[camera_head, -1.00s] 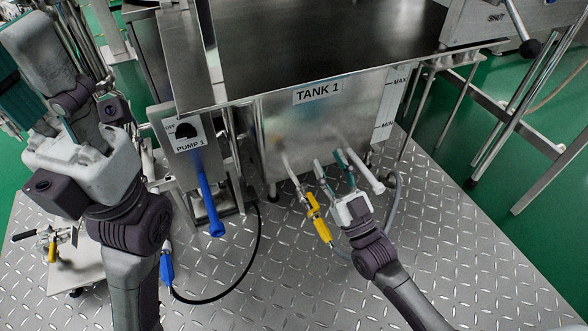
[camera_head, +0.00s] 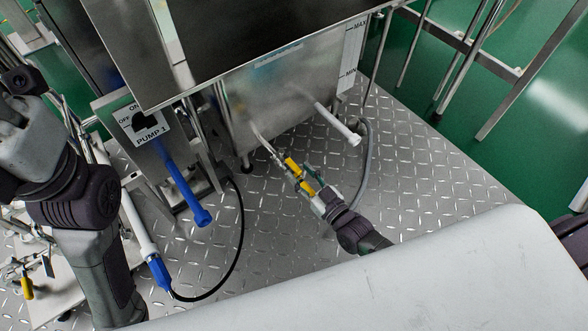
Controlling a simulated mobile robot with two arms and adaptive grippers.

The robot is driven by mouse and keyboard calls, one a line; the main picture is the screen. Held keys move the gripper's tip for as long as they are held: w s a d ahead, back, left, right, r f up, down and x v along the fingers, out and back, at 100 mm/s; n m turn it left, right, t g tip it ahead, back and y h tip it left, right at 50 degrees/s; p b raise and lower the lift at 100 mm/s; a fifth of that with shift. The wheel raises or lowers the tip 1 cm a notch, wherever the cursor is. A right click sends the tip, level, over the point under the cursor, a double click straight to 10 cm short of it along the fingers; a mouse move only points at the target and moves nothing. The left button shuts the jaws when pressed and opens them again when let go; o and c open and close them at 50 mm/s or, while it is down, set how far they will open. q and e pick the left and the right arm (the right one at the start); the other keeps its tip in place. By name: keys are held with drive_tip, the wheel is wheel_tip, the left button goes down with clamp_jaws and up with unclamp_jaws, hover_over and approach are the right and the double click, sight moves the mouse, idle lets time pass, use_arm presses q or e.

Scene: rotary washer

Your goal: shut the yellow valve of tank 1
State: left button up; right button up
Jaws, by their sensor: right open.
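The tank (camera_head: 262,97) is a steel box at the upper middle, its label seen too steeply to read. A thin metal pipe comes from its lower front and carries the yellow valve handle (camera_head: 292,165), which points down and right. My right gripper (camera_head: 308,180) is open at the handle, its fingers appearing to lie on either side of it. The fingers hide part of the handle, and I cannot tell whether they touch it. My left arm shows at the left edge, but its gripper is out of view.
A white-capped pipe (camera_head: 335,122) sticks out of the tank right of the valve, with a grey hose (camera_head: 367,165) nearby. The pump 1 box (camera_head: 150,130) with a blue handle (camera_head: 185,190) stands left. A black cable (camera_head: 240,245) curves over the diamond-plate floor (camera_head: 420,170).

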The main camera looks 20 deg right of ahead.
sight(290, 163)
drive_tip(key=shift+b+x, duration=0.45)
drive_tip(key=shift+x, duration=1.35)
clamp_jaws()
